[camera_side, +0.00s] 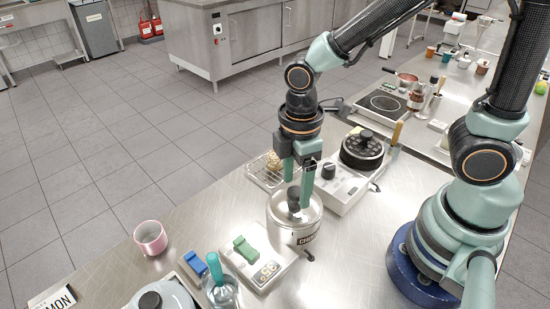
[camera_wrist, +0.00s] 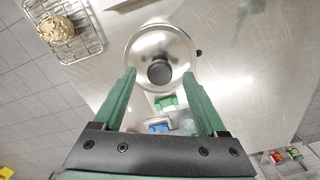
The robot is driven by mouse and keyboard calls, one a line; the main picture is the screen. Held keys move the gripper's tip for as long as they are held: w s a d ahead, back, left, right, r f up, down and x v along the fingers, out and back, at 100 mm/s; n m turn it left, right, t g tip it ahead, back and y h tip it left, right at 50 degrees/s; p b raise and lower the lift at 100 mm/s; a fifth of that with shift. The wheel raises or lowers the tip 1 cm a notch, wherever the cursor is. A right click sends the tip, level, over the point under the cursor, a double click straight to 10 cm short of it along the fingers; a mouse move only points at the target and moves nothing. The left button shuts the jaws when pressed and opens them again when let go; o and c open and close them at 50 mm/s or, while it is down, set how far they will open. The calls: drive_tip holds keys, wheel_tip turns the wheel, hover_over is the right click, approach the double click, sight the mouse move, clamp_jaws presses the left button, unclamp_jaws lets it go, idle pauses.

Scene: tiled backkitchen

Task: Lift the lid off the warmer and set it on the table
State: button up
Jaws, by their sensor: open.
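The warmer (camera_side: 292,233) is a round steel pot with a dark label, standing on the steel table (camera_side: 185,228). Its shiny lid (camera_side: 276,208) is on top, with a black knob (camera_side: 294,198) at the centre. My gripper (camera_side: 298,187) is above the lid, its green fingers pointing down, open around the knob in the side view. In the wrist view the lid (camera_wrist: 140,47) and its dark knob (camera_wrist: 159,71) lie between and beyond the open fingertips (camera_wrist: 160,74). I cannot tell whether the fingers touch the knob.
A wire rack with a pastry (camera_wrist: 56,29) stands behind the warmer. A white scale (camera_side: 262,262) with a green block (camera_side: 245,249) is just in front. A pink cup (camera_side: 150,238) stands at the table's left edge. Bare steel lies right of the warmer.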

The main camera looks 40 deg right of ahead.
drive_tip(key=shift+f, duration=1.3)
drive_tip(key=shift+c, duration=0.3)
clamp_jaws()
drive_tip(key=shift+r, duration=0.2)
